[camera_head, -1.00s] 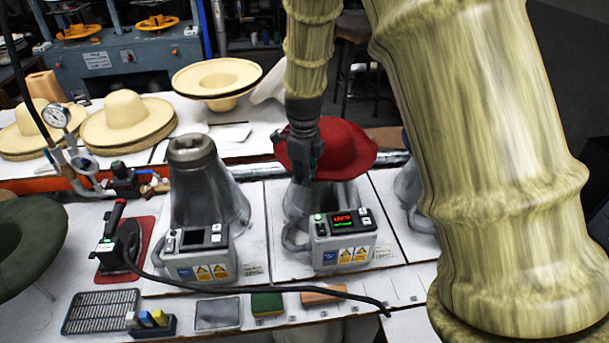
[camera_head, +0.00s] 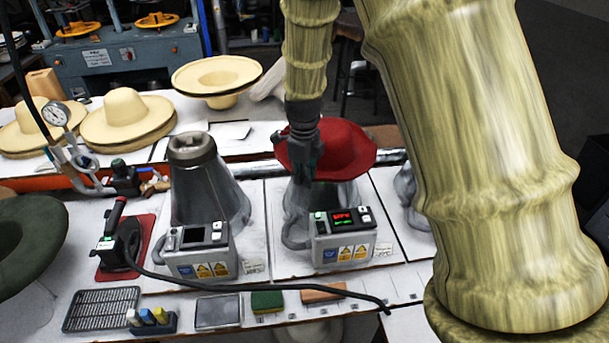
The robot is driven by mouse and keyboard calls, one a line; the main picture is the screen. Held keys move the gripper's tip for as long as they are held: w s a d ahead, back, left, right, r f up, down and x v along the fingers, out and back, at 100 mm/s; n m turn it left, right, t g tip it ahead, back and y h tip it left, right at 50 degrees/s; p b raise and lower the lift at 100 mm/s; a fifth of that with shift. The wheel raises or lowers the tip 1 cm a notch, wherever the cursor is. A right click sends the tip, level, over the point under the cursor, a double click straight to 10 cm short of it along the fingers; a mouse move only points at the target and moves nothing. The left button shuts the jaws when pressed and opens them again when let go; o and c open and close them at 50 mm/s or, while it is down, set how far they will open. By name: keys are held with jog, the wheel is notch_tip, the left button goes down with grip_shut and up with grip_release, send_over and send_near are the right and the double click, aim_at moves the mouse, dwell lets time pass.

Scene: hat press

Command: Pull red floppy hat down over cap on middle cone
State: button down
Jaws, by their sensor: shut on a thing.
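The red floppy hat (camera_head: 345,152) sits over the top of the middle metal cone (camera_head: 345,196), its brim spread around the upper part. The cap on the cone is hidden under the hat. My gripper (camera_head: 303,172) comes from above at the hat's left front and is shut on the hat's brim. Its fingertips are dark and partly blend with the cone behind, so the exact grip is hard to see. The control box (camera_head: 340,240) with a lit red display stands in front of the middle cone.
A bare grey cone (camera_head: 205,192) with its own control box stands to the left. Another cone (camera_head: 409,196) on the right is mostly hidden behind my arm.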

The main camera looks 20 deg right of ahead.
jog(key=c, duration=1.5)
grip_release()
jog(key=shift+o, duration=0.2)
jog(key=shift+r, duration=0.1)
jog(key=shift+r+p, duration=3.25)
jog(key=shift+r, duration=0.4)
jog(key=shift+s+a+f, duration=0.1)
